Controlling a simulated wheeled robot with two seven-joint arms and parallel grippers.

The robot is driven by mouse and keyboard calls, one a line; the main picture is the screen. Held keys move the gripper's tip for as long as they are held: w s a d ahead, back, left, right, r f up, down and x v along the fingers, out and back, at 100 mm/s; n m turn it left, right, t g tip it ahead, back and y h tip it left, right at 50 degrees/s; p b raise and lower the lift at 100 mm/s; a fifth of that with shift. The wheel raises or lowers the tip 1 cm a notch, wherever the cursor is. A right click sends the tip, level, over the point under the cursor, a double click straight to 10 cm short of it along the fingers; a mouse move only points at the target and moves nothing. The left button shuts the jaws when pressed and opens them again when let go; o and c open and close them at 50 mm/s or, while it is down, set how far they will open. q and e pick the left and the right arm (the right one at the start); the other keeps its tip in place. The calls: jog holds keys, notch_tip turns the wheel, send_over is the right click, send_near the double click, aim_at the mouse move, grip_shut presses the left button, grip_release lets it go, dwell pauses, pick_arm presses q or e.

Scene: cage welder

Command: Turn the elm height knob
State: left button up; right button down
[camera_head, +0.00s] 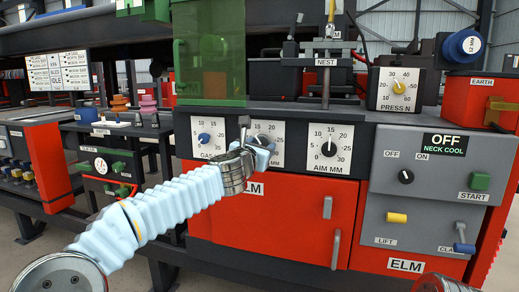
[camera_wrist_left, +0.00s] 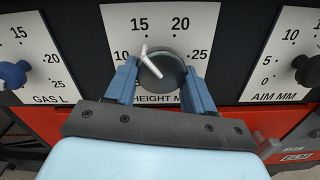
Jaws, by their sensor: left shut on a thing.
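The elm height knob (camera_wrist_left: 172,68) is a dark grey round knob with a white pointer on a white dial plate. Its pointer tilts up and left, near the 15 mark. My left gripper (camera_wrist_left: 161,82) has its blue fingers on the left and right sides of the knob, shut on it. In the head view my left gripper (camera_head: 256,136) reaches the middle dial of the panel and partly covers its plate and label. My right gripper is not in view; only a metal rounded part shows at the bottom right edge.
The blue gas knob (camera_wrist_left: 12,75) is left of the height dial, and the black aim knob (camera_head: 328,149) is to the right. A red door (camera_head: 300,215) with handles is below. A grey control panel (camera_head: 440,170) with switches stands farther right.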

pick_arm(q)
jog(key=shift+a+r, duration=0.1)
jog(key=shift+r, duration=0.1)
dwell(0.3)
jog(key=o, duration=1)
jog(key=shift+w+f, duration=0.1)
jog(key=shift+f, duration=0.1)
jog(key=shift+o, duration=0.2)
jog(key=b+v, duration=0.3)
jog(key=v, duration=1)
jog(key=shift+s, duration=0.35)
